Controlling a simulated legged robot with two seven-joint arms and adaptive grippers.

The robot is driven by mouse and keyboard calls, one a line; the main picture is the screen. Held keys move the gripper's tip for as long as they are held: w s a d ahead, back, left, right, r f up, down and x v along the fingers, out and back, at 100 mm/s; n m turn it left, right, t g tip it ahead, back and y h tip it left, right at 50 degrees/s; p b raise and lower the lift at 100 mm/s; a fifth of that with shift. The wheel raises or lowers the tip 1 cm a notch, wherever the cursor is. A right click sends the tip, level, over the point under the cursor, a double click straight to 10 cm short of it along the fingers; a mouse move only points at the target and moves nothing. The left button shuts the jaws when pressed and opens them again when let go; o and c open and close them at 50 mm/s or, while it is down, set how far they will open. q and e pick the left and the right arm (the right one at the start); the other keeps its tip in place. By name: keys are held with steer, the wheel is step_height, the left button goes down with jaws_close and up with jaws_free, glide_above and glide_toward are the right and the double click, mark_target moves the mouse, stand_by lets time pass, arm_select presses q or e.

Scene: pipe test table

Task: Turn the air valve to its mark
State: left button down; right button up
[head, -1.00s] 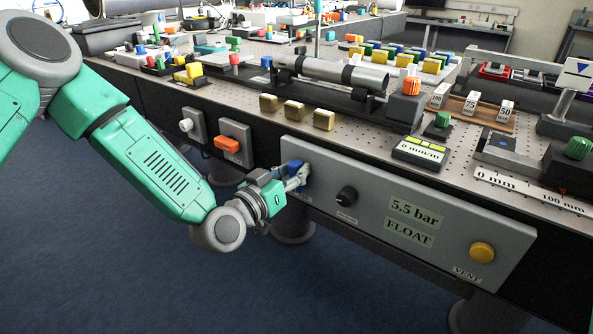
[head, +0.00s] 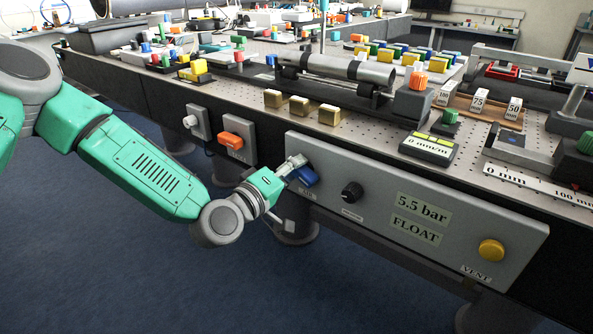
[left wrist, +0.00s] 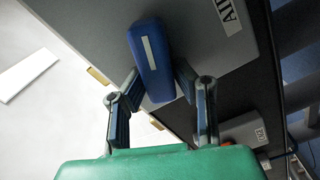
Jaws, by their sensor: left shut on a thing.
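The air valve's blue handle (head: 303,176) is at the left end of the grey front panel (head: 380,228), below the table's edge. In the head view it slants down to the right. In the left wrist view the blue handle (left wrist: 152,60) carries a white stripe and sits between the fingers. My left gripper (head: 292,168) is shut on the handle; it also shows in the left wrist view (left wrist: 155,90). A label reading "AIR" (left wrist: 228,14) is beside the handle. The valve's mark cannot be made out. My right gripper is not in view.
An orange switch (head: 231,140) is left of the panel. The floor in front is clear.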

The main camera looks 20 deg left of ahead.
arm_select(q)
steer(key=shift+a+f+n+b, duration=0.1)
steer(key=shift+f+n+b, duration=0.15)
steer(key=shift+n, duration=0.55)
steer(key=shift+a+f+n+b, duration=0.1)
steer(key=shift+n+b, duration=0.2)
steer(key=shift+n, duration=0.5)
steer(key=shift+f+n+b, duration=0.2)
steer(key=shift+n+b, duration=0.1)
steer(key=shift+n, duration=0.5)
steer(key=c, duration=1.3)
jaws_free()
steer(key=shift+w, duration=0.15)
steer(key=shift+s+a, duration=0.1)
steer(key=shift+s, duration=0.1)
steer(key=v, duration=1.1)
steer(key=shift+s+a, duration=0.15)
steer(key=shift+s, duration=0.15)
